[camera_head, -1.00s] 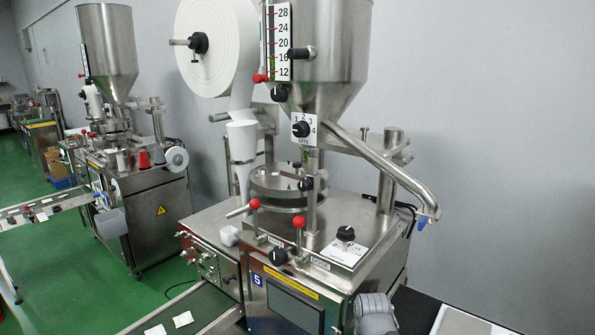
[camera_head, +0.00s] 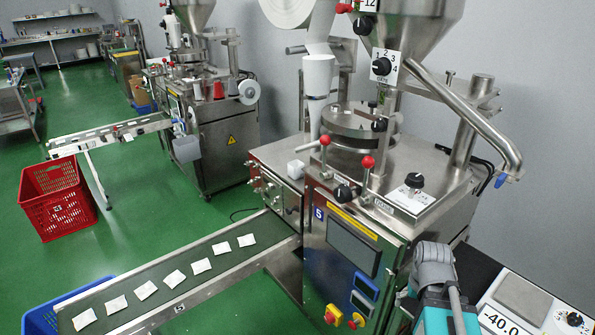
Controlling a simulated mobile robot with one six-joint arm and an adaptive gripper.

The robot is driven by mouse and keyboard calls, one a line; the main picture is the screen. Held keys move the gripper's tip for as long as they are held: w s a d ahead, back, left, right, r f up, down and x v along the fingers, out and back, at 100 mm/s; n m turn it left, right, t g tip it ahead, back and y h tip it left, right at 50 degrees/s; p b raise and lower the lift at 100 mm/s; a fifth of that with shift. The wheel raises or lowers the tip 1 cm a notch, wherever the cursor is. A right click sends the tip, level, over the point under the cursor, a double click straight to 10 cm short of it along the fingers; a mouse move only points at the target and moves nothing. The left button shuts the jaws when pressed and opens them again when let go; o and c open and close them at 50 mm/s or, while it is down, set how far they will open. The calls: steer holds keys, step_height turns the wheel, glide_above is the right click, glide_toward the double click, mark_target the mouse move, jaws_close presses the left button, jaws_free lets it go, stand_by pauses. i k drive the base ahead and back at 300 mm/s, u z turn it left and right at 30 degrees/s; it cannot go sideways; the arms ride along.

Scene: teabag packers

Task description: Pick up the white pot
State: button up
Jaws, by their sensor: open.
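A grey and teal part of my arm rises at the bottom, right of the machine's front panel. My gripper's fingers are not visible, and nothing is seen touching either white thing.
The near machine (camera_head: 352,236) has a hopper, a slanted steel pipe (camera_head: 463,108) and red-knobbed levers around its top. A conveyor (camera_head: 215,268) carries several teabags toward a blue crate (camera_head: 65,309). A scale (camera_head: 520,303) stands at right. A red crate (camera_head: 55,198) sits on the green floor.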

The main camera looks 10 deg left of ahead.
mark_target(295, 171)
steer(key=z, duration=0.05)
steer(key=k, duration=0.65)
steer(key=u, duration=0.5)
steer(key=i, duration=0.75)
steer(key=u, duration=0.6)
steer(key=i, duration=0.75)
steer(key=z, duration=0.45)
